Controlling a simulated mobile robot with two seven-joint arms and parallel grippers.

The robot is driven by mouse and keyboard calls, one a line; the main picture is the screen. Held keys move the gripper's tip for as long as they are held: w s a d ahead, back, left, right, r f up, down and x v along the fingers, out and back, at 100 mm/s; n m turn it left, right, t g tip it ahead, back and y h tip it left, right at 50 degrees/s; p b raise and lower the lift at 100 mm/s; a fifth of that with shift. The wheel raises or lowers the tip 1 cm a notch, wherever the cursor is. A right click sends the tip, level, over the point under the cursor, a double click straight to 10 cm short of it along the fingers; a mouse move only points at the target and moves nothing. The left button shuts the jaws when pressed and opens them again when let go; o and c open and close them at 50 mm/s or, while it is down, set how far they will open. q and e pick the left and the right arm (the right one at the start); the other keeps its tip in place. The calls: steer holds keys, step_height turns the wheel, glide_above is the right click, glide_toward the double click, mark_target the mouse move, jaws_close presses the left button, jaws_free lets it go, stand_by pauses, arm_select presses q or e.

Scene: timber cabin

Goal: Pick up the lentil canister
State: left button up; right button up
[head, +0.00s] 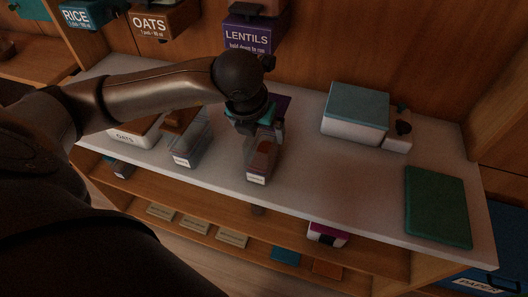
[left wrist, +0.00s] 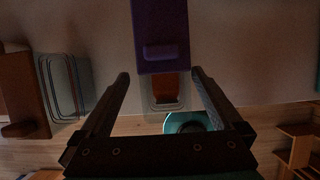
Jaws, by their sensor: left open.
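A clear canister (head: 261,160) with orange-brown contents and a small white label stands near the front of the white counter. I take it for the lentil canister, though its label is too small to read. A purple lid-like piece (left wrist: 160,25) with a raised grip lies at its back. My left gripper (head: 262,130) points down over the canister and hides its rear part. In the left wrist view the gripper (left wrist: 160,77) is open, with a finger on either side of the canister (left wrist: 168,90). No grip on it shows. My right gripper is not in view.
Another clear canister (head: 188,150) with a brown lid stands to the left. A purple LENTILS dispenser (head: 248,40) hangs on the back wall. A teal-topped white box (head: 355,112) and a green board (head: 437,207) are on the right. The counter between canister and board is clear.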

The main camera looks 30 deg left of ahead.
mark_target(266, 138)
arm_select(q)
steer(key=shift+w+d+x, duration=0.1)
steer(key=shift+w+x, duration=0.05)
steer(key=shift+x, duration=1.3)
steer(key=shift+w+d+x, duration=0.1)
steer(key=shift+d+x, duration=0.05)
steer(key=shift+x, duration=1.3)
steer(key=shift+r, duration=0.1)
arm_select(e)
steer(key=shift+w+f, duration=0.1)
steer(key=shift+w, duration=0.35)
arm_select(q)
steer(key=shift+c, duration=0.2)
steer(key=shift+r, duration=0.1)
jaws_close()
steer(key=shift+r, duration=0.15)
step_height(266, 138, up, 20)
steer(key=p, duration=0.2)
steer(key=shift+f, duration=0.2)
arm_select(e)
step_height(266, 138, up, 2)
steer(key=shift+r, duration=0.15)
